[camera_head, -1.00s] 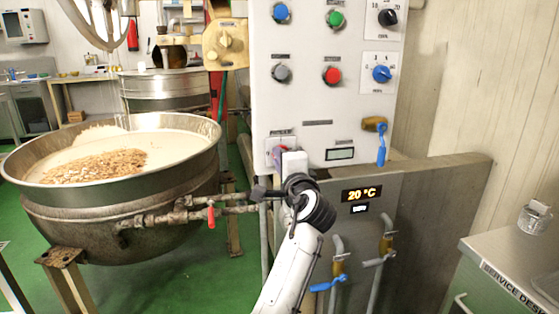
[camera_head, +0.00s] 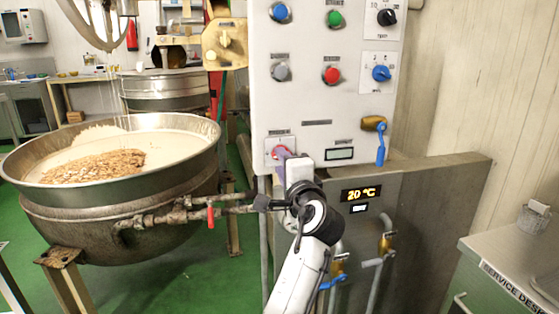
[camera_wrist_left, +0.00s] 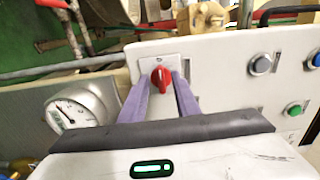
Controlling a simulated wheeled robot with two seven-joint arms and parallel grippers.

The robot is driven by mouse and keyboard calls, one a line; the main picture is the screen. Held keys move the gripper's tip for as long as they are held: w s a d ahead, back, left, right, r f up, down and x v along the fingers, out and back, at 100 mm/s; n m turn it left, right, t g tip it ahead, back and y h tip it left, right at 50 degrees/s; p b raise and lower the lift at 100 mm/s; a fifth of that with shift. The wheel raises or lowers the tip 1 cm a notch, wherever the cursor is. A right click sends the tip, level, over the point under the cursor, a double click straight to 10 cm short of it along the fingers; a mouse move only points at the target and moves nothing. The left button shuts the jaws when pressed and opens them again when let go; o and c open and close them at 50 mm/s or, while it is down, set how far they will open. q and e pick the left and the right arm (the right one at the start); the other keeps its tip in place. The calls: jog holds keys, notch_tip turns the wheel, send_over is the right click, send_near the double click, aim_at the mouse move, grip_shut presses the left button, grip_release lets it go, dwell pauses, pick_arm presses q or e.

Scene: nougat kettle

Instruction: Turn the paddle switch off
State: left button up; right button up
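The paddle switch is a red knob (camera_wrist_left: 161,77) on a small white plate at the panel's edge in the left wrist view. In the head view its plate (camera_head: 271,160) is at the panel's lower left, with most of the switch hidden by my gripper. My left gripper (camera_head: 281,151) points at this plate. In the left wrist view my left gripper (camera_wrist_left: 164,80) has its two purple fingers apart, one on either side of the red knob. I cannot tell whether they touch it. My right gripper is not in view.
The white control panel (camera_head: 310,103) carries several buttons and dials, with a yellow valve (camera_head: 374,123) at its lower right. A large kettle (camera_head: 120,205) stands to the left, with pipes and a red-handled valve (camera_head: 211,219). In the wrist view a round gauge (camera_wrist_left: 72,114) is at left.

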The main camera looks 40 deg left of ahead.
pick_arm(q)
jog(key=v, duration=0.7)
jog(key=shift+s, duration=0.1)
